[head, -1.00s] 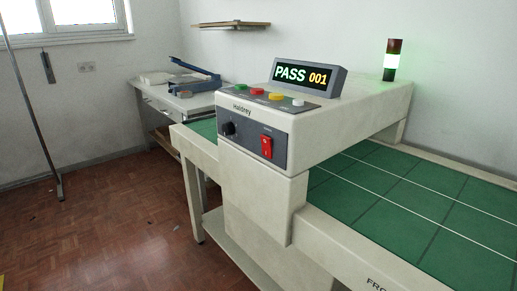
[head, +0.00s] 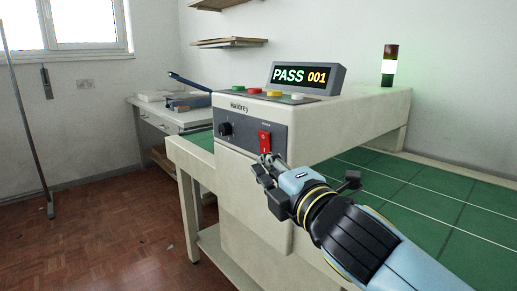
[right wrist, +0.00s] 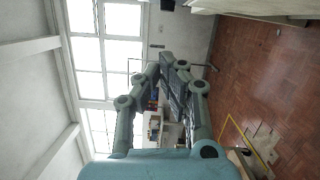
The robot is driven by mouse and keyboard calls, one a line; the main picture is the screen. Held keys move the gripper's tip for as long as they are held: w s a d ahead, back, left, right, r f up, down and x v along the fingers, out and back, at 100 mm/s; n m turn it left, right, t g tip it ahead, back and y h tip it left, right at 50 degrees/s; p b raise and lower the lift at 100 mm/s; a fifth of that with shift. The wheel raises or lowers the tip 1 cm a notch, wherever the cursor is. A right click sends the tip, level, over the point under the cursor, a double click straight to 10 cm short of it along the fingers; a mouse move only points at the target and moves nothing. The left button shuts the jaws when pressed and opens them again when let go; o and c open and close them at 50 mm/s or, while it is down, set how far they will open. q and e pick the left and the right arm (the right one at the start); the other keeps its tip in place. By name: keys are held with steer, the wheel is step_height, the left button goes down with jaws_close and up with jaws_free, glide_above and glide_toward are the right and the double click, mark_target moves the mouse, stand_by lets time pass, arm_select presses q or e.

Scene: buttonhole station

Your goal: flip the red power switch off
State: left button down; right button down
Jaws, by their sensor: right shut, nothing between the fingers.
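The red power switch (head: 265,140) is a rocker on the dark front panel (head: 243,131) of the white machine, in the head view. My right gripper (head: 264,160) is in front of the machine, with its fingertips just below the switch in the picture. It overlaps the lower edge of the panel; whether it touches the switch I cannot tell. The right gripper is shut and empty. The right wrist view shows its fingers (right wrist: 172,66), with the switch out of that view. The display (head: 308,76) reads PASS 001. My left gripper is not in view.
A dark knob (head: 226,129) sits left of the switch. Several coloured buttons (head: 272,94) line the top edge. A signal tower (head: 389,66) glows green-white at the back. A green table (head: 430,200) extends right.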

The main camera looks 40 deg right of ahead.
mark_target(261, 140)
steer(key=w+d, duration=0.2)
steer(key=w, duration=0.1)
steer(key=w+d, duration=0.1)
steer(key=w, duration=0.3)
steer(key=w+d, duration=0.2)
steer(key=w, duration=0.1)
steer(key=shift+w+d+r, duration=0.15)
steer(key=shift+d+r, duration=0.15)
steer(key=shift+r, duration=0.05)
steer(key=shift+d+r+p, duration=0.25)
steer(key=shift+d+p, duration=0.15)
steer(key=shift+p, duration=0.05)
steer(key=shift+f, duration=0.1)
